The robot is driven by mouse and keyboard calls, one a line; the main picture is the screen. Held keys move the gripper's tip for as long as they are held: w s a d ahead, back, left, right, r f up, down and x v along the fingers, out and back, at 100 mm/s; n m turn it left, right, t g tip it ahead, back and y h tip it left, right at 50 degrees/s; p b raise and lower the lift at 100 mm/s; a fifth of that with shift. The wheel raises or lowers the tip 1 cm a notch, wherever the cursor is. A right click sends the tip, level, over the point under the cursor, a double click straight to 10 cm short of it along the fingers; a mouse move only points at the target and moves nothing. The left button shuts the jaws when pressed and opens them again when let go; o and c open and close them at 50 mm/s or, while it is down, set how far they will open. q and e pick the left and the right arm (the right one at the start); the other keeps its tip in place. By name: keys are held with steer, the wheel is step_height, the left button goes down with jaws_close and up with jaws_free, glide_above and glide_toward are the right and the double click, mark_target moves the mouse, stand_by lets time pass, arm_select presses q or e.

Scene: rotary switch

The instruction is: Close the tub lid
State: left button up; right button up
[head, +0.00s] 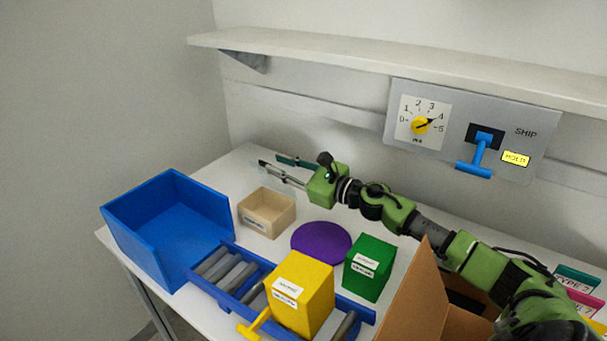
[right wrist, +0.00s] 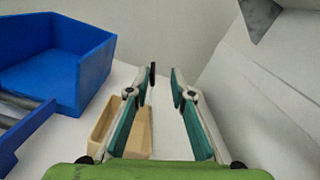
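No part is clearly marked as a tub lid. A purple round disc (head: 321,242) lies on the table, and I cannot tell whether it is a lid. A small beige open-topped box (head: 267,213) stands left of it; no lid shows on it. The beige box also shows in the right wrist view (right wrist: 141,131), low and left of centre. My right gripper (head: 269,162) is open and empty, above the table behind the beige box, pointing left. In the right wrist view its fingers (right wrist: 164,78) have a gap between them. My left gripper is out of view.
A blue bin (head: 134,238) stands at the left. A blue tray (head: 361,313) with grey bars, a yellow box (head: 304,292) and a green box (head: 368,268) are in front. A cardboard box (head: 408,299) is at right. A shelf (head: 330,46) and dial panel (head: 455,101) are behind.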

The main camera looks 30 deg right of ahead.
steer(key=v, duration=0.7)
steer(key=shift+s, duration=0.35)
steer(key=shift+d, duration=0.1)
